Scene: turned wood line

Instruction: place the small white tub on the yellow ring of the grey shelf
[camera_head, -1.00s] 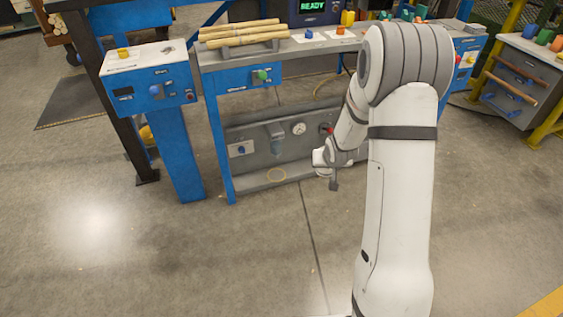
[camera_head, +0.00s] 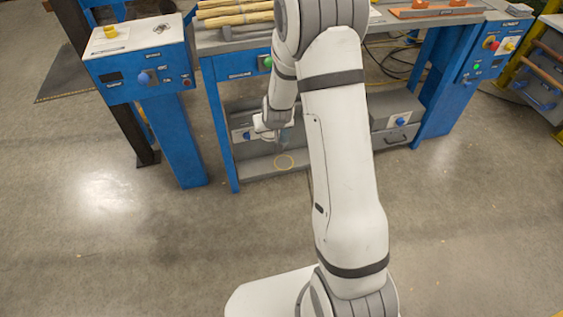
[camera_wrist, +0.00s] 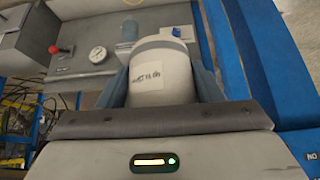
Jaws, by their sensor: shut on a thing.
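The small white tub (camera_wrist: 162,82) with a printed label and a grey band fills the middle of the wrist view. It sits between the two bluish-grey fingers of my gripper (camera_wrist: 163,92), which are shut on it. In the head view my gripper (camera_head: 281,138) is low in front of the back panel, just above the grey shelf (camera_head: 256,170). The tub cannot be made out in the head view.
The panel behind the shelf carries a pressure gauge (camera_wrist: 98,54) and a red knob (camera_wrist: 60,48). The bench top with wooden rods (camera_head: 234,14) is above. A blue pedestal (camera_head: 170,130) stands left.

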